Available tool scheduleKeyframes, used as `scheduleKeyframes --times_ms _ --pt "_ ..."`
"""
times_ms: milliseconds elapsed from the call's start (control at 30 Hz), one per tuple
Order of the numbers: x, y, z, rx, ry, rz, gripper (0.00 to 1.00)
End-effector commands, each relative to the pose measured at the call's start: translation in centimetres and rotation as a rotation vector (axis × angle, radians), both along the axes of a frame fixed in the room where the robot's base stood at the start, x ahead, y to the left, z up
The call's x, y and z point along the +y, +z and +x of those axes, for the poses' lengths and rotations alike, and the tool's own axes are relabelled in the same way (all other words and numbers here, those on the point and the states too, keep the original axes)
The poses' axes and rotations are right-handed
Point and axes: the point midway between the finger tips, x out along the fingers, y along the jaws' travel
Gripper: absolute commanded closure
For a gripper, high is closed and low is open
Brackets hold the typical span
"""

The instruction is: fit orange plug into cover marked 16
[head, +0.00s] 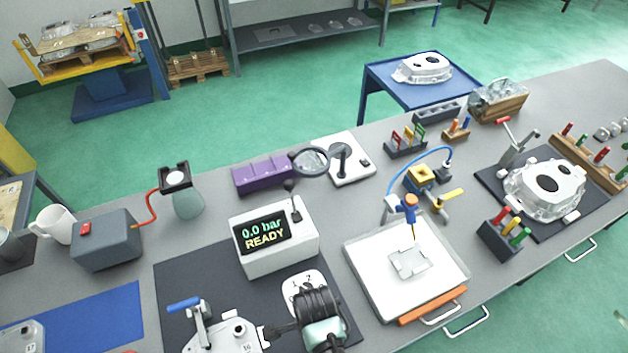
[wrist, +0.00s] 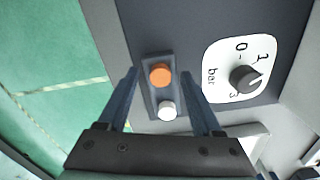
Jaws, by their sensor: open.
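The orange plug (wrist: 160,75) stands in a narrow dark holder (wrist: 149,100) in the wrist view, its round top facing the camera. A white plug (wrist: 167,111) stands beside it in the same holder. My gripper (wrist: 159,73) is open, with one blue finger on each side of the holder and a visible gap to the orange plug on both sides. The cover marked 16 (head: 226,335) lies at the bottom edge of the head view, partly cut off, with a blue-handled clamp (head: 186,304) at it. My arm hides the holder and plugs in the head view.
A pressure dial plate (wrist: 240,72) lies right of the holder. The box reading "0.0 bar READY" (head: 277,240) stands behind my arm. A white tray (head: 362,262) with a blue-orange screwdriver (head: 411,208) above it is to the right. The dark mat (head: 180,262) is bare at its back left.

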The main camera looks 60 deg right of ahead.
Motion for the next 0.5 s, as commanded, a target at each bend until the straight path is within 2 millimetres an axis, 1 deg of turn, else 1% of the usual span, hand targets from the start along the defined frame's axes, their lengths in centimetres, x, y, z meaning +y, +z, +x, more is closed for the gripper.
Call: scheduleKeyframes --times_ms 100,133,267,300,367,400,500 --pt "-0.02 0.02 0.02 -0.001 0.000 -0.001 0.33" --pt "-0.02 0.03 0.02 -0.001 0.000 -0.001 0.35" --pt "-0.02 0.04 0.02 -0.001 0.000 -0.001 0.59" --pt "-0.01 0.05 0.03 -0.001 0.000 -0.001 0.66" --pt "-0.01 0.05 0.03 -0.001 0.000 -0.001 0.77" --pt "-0.01 0.06 0.03 -0.001 0.000 -0.001 0.84" --pt "-0.01 0.06 0.03 -0.001 0.000 -0.001 1.00"
